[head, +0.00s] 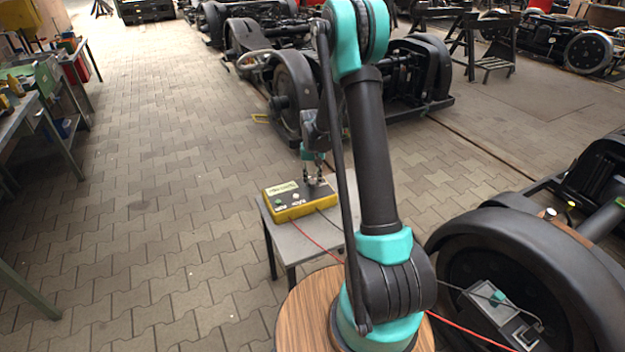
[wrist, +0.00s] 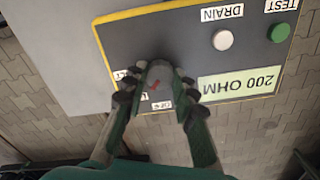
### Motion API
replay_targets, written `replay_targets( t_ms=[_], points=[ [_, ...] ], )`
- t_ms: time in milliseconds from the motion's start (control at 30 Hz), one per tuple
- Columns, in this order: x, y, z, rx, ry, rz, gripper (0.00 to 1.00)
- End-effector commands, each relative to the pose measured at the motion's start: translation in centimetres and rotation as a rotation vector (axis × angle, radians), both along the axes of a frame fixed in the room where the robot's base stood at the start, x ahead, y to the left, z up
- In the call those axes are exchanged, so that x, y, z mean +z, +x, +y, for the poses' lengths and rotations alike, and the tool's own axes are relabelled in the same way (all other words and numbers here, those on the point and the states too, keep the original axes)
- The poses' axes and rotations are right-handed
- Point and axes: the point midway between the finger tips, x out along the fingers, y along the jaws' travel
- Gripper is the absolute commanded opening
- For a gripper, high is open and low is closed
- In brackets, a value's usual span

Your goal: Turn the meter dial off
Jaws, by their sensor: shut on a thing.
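The meter (head: 287,203) is a yellow box with a dark top face on a small grey table. In the wrist view its panel (wrist: 150,38) appears upside down, and its display (wrist: 239,84) reads 200 OHM. The grey dial (wrist: 158,73) with a red mark is near the panel's edge, between the fingers of my gripper (wrist: 154,89). The gripper is shut on the dial. Small white labels beside the dial are partly hidden by the fingers. In the head view my gripper (head: 313,181) points down onto the meter.
A white button (wrist: 223,40) marked DRAIN and a green button (wrist: 280,33) marked TEST are on the panel. The small table (head: 334,226) has bare room to the right. A red cable (head: 318,243) runs from the meter toward a black wheel (head: 500,230).

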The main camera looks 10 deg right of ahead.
Motion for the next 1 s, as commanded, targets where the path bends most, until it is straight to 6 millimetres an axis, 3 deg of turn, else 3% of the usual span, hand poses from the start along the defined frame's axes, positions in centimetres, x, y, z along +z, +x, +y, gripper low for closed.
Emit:
replay_targets(
  t_ms=[333,1000],
  points=[
    [0.01,0.01,0.00,0.127,0.000,0.000,0.00],
    [0.02,0.02,0.00,0.654,0.000,0.000,0.00]
  ],
)
